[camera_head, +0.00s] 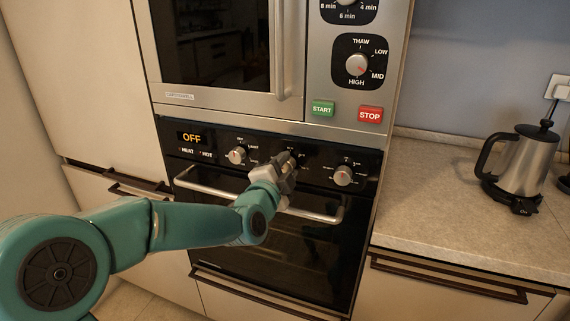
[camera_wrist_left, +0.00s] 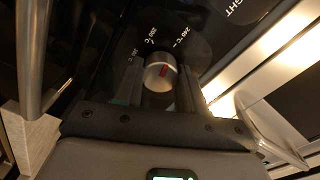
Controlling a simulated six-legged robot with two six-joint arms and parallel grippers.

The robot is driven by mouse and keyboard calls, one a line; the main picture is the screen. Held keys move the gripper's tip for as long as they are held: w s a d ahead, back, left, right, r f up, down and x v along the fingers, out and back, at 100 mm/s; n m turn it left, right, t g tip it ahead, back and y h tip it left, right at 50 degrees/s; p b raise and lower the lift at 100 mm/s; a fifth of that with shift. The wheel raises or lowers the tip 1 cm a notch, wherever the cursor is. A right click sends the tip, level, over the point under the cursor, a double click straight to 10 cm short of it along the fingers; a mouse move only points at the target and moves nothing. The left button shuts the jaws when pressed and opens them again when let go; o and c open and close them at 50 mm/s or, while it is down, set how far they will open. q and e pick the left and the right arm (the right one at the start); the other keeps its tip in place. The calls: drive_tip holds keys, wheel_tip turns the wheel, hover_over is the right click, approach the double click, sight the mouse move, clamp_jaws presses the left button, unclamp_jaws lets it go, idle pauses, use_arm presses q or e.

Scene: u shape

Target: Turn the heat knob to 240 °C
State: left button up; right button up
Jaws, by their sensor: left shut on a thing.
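The black oven control panel (camera_head: 215,146) shows an orange "OFF" display (camera_head: 191,138) at its left. My left gripper (camera_head: 286,163) is at the middle of the panel, between two other knobs, and covers the knob there. In the left wrist view, that knob is the silver heat knob (camera_wrist_left: 158,73), with a red mark on its face and °C labels around it. The gripper's fingers (camera_wrist_left: 157,96) are shut on its two sides. My right gripper is not in view.
A left knob (camera_head: 237,155) and a right knob (camera_head: 343,176) flank the gripper. The oven handle (camera_head: 215,194) runs just below. A microwave (camera_head: 235,103) with START and STOP buttons is above. A kettle (camera_head: 521,163) stands on the counter (camera_head: 440,205) at right.

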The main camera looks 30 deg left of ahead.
use_arm(q)
drive_tip(key=shift+m+p, duration=0.4)
drive_tip(key=shift+m, duration=1.1)
drive_tip(key=o, duration=1.1)
drive_tip(key=shift+c, duration=0.2)
drive_tip(key=b+v, duration=0.1)
drive_tip(key=v, duration=1.5)
drive_tip(key=shift+d, duration=0.15)
drive_tip(key=shift+s, duration=0.15)
